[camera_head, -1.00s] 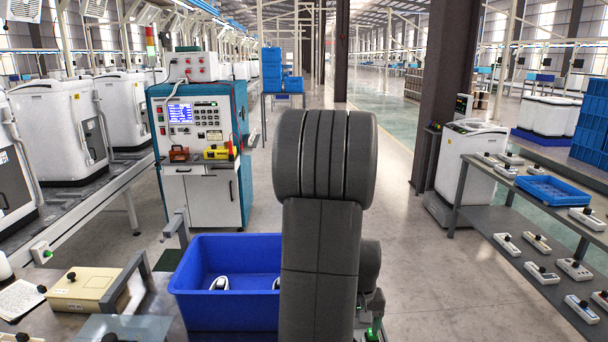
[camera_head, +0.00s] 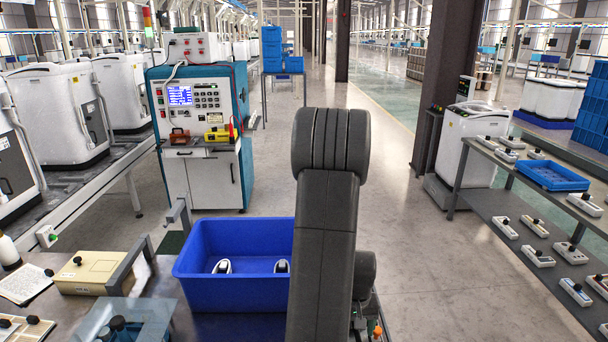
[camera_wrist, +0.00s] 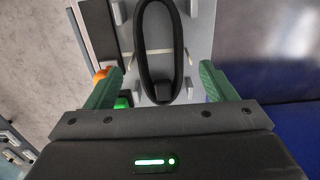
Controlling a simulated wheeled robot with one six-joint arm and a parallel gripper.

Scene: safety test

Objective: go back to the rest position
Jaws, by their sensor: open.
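My arm rises in the middle of the head view, and its end is hidden there. In the wrist view my gripper (camera_wrist: 163,70) has two green fingers set wide apart. No object is clamped between them. Beyond the fingers is a grey panel (camera_wrist: 190,60) with a black oval loop (camera_wrist: 141,45); I cannot tell whether it is part of my own body.
A blue bin (camera_head: 232,290) with two white items stands left of my arm; its blue also shows in the wrist view (camera_wrist: 290,120). A teal test cabinet (camera_head: 245,140) stands behind. A grey shelf (camera_head: 500,265) with several devices is at right. The floor between is clear.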

